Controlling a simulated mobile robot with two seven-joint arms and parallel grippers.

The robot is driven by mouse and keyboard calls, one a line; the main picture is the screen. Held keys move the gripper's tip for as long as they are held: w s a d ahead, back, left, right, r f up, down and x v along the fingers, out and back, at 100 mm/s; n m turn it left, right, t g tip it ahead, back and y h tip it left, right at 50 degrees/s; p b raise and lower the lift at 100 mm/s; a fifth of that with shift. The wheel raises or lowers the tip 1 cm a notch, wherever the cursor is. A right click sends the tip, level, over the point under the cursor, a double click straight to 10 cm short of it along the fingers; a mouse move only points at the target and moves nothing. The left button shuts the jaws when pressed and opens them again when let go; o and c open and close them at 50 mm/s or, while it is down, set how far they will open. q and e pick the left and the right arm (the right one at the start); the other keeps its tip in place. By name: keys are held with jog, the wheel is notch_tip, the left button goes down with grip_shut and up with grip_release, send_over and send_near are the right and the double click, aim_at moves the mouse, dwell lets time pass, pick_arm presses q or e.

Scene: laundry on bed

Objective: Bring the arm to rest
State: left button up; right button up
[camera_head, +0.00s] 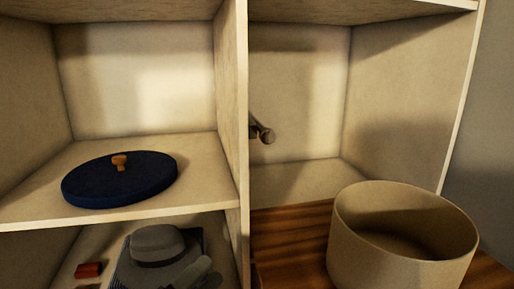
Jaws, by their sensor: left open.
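My right gripper is not in view.
A dark blue round lid (122,180) with an orange-brown knob lies on the left shelf (40,212). A small red block (88,270) sits in the lower compartment. A peg (262,132) sticks out by the divider (240,110). A beige round bin (385,255) stands on brown wood.

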pick_arm(q)
jog(key=s+a+f+n+y, duration=0.35)
jog(key=f+n+y, duration=0.25)
jog(key=f+n, duration=0.25)
jog(key=s+a+f+n+y, duration=0.3)
jog(key=a+f+n+y, duration=0.15)
jog(key=f+n, duration=0.45)
jog(key=s+a+f+n+g+y, duration=0.2)
jog(key=s+f+n+g, duration=0.3)
jog(key=s+f+n, duration=0.3)
jog(key=s+f, duration=0.1)
jog(key=s, duration=0.2)
jog(key=shift+a+f+g+y, duration=0.3)
jog(key=shift+a+y, duration=0.05)
jog(key=shift+a, duration=0.05)
